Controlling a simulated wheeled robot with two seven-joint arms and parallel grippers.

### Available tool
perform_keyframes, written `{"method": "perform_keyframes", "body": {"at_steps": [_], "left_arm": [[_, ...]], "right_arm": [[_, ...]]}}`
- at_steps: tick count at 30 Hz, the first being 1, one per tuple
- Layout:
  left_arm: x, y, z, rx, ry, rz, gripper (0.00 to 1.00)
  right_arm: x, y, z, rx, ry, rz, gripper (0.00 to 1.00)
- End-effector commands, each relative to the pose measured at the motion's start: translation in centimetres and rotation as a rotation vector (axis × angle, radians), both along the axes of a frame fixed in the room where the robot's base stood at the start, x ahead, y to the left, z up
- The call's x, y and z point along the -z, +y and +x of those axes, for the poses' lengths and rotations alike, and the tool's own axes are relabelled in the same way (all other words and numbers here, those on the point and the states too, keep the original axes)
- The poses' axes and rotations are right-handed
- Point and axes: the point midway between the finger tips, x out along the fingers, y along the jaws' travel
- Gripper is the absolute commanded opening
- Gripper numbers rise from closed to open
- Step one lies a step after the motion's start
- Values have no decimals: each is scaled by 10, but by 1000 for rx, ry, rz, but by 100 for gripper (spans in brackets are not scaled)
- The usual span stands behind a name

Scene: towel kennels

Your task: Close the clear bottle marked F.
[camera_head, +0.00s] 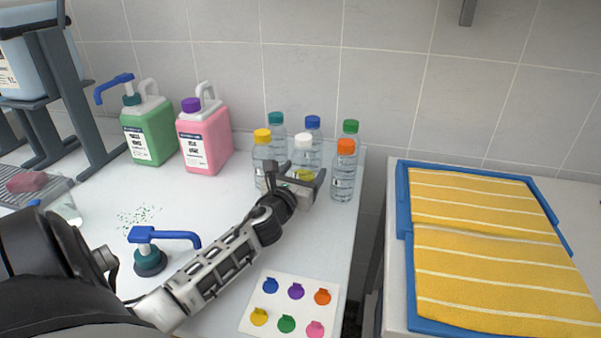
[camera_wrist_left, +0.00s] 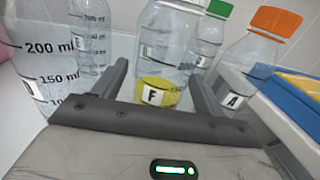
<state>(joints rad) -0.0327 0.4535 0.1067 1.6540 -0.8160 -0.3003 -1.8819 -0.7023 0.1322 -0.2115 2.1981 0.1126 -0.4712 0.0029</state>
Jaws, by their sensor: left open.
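The bottle marked F (camera_wrist_left: 172,48) is clear, with yellow at its lower part behind the white F label; it stands upright between my left fingers. Its top is cut off in the wrist view. In the head view a clear bottle with a white cap (camera_head: 303,140) and yellow low inside stands at my left gripper and appears to be the same one. I cannot tell whether that cap is fastened. My left gripper (camera_head: 302,174) is open around the lower bottle; it also shows in the wrist view (camera_wrist_left: 160,76). My right gripper is not in view.
Several capped bottles crowd around, including the orange-capped bottle A (camera_wrist_left: 250,62) close on the right and a yellow-capped one (camera_head: 262,150) on the left. Pink (camera_head: 205,140) and green (camera_head: 148,132) jugs stand further left. A blue pump (camera_head: 150,256) and a colour-spot card (camera_head: 272,296) are nearer.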

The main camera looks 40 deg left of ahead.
Motion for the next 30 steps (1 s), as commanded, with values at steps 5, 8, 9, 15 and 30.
{"method": "perform_keyframes", "body": {"at_steps": [5, 8, 9, 15, 30], "left_arm": [[-2, -4, -12, 0, 2, 0, 72], [-2, -11, -31, 1, 3, 0, 72], [-2, -14, -39, 1, 3, 0, 72], [-1, -29, -80, 0, 2, -2, 72], [-4, -40, -113, -1, -1, 0, 72]], "right_arm": [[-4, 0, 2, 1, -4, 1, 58], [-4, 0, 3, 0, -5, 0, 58], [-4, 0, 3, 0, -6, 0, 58], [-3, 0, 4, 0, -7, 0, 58], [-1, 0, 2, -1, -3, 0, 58]]}}
